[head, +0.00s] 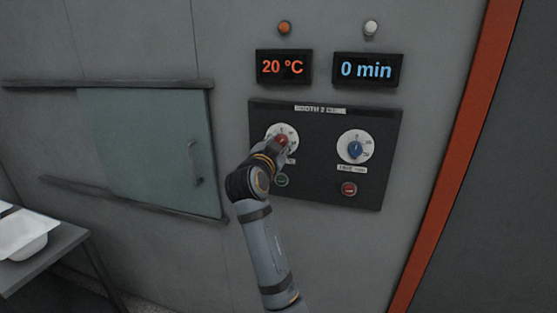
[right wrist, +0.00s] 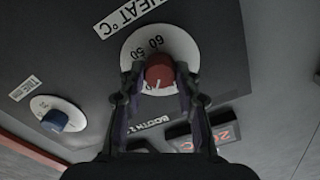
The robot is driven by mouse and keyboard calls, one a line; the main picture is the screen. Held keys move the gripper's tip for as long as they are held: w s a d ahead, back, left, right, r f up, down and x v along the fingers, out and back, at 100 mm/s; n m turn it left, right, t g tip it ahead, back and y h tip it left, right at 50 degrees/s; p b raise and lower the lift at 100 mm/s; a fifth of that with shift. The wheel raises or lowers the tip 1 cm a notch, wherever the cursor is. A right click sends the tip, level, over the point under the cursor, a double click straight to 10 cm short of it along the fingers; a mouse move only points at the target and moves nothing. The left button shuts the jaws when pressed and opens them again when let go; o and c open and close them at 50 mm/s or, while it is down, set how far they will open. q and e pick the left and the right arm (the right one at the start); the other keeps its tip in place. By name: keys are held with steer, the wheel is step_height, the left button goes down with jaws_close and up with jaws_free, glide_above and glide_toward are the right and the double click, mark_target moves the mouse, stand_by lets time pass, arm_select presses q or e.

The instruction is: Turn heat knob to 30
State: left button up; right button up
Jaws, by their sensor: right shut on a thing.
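The heat knob is red and sits on a round white dial (head: 272,131) at the left of the dark control panel (head: 320,188). In the head view my right gripper (head: 280,143) is at this knob and hides much of it. In the right wrist view my right gripper (right wrist: 160,88) is shut on the red heat knob (right wrist: 159,72), one finger on each side. The dial shows 60 and 50 near the knob. The orange display (head: 283,67) above the panel reads 20 °C. My left gripper is not in view.
A blue time knob (head: 355,149) is right of the heat dial, under a display (head: 367,69) reading 0 min. A green button (head: 281,181) and a red button (head: 349,189) sit below. A sliding glass door (head: 145,145) and a table with a white tub (head: 22,236) are left.

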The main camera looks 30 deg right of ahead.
mark_target(282, 104)
steer(key=shift+f+m+b, duration=0.1)
steer(key=shift+m+b, duration=0.6)
steer(key=shift+b, duration=0.1)
steer(key=o, duration=1.2)
steer(key=shift+w, duration=0.1)
steer(key=shift+c, duration=0.2)
steer(key=shift+r, duration=0.2)
step_height(282, 104, up, 10)
steer(key=shift+f, duration=0.25)
steer(key=shift+r, duration=0.1)
